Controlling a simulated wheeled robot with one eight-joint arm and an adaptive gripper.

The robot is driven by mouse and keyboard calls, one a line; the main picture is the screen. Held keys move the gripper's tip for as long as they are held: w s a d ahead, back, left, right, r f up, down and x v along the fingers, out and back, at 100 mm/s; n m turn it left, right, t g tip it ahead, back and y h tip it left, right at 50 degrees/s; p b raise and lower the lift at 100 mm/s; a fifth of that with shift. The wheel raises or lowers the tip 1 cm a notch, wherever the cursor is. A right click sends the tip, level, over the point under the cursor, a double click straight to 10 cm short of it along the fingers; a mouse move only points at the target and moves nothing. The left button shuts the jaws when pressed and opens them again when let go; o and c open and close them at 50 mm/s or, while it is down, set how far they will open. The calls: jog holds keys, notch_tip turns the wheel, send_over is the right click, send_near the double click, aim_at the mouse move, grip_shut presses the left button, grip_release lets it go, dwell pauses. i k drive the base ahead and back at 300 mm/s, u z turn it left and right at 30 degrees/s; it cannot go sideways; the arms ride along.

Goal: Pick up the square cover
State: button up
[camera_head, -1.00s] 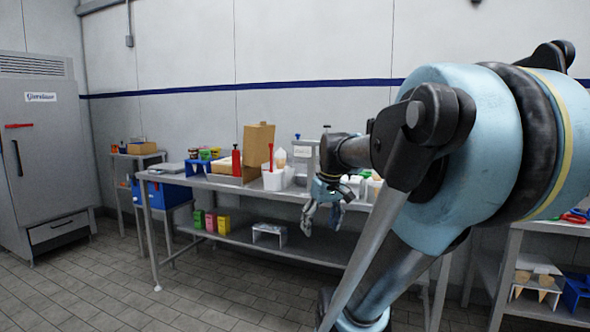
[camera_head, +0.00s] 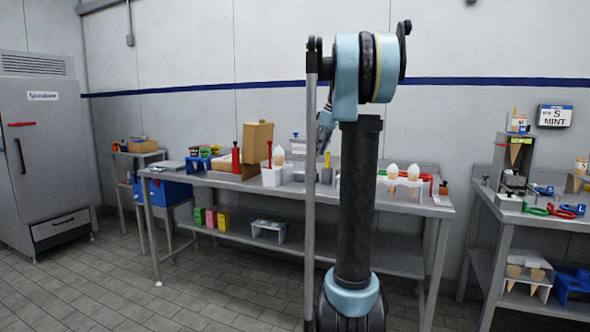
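I cannot single out the square cover with certainty; a flat grey square-looking item (camera_head: 194,166) lies at the left end of the long steel table (camera_head: 398,205), too small to identify. My gripper (camera_head: 325,133) shows as a small blue-grey shape just left of my arm's column, above the table. My arm partly hides it, and its fingers are too small to read. I see nothing clearly held in it.
A brown box (camera_head: 257,145), red bottle (camera_head: 236,162) and white cone stand (camera_head: 400,184) stand on the long table. A grey fridge (camera_head: 45,150) stands left. The floor at front left is clear.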

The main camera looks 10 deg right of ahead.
aim_at(297, 161)
jog(key=k, duration=0.4)
jog(key=z, duration=0.35)
jog(key=i, duration=2)
jog(key=u, duration=0.55)
